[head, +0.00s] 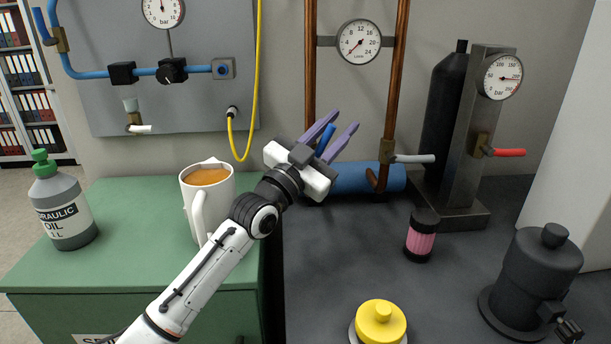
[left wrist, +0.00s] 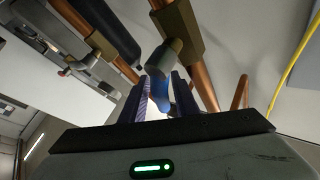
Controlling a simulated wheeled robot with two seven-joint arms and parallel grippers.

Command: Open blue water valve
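The blue valve handle (head: 326,141) is a short lever by the left copper pipe (head: 310,60). My left gripper (head: 337,136) has its two purple fingers on either side of this handle, with small gaps showing in the head view. In the left wrist view the blue handle (left wrist: 159,92) has a grey-blue end and sits between the dark fingers of the left gripper (left wrist: 160,98); whether they touch it is hard to tell. A brass valve body (left wrist: 178,28) on a copper pipe is behind it. My right gripper is not in view.
A grey lever (head: 414,158) and a red lever (head: 508,152) are to the right. A white mug (head: 196,210) stands close to my left forearm on the green cabinet (head: 130,270). A yellow hose (head: 256,80) hangs left of the gripper. A pink-black cylinder (head: 421,242) stands on the dark bench.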

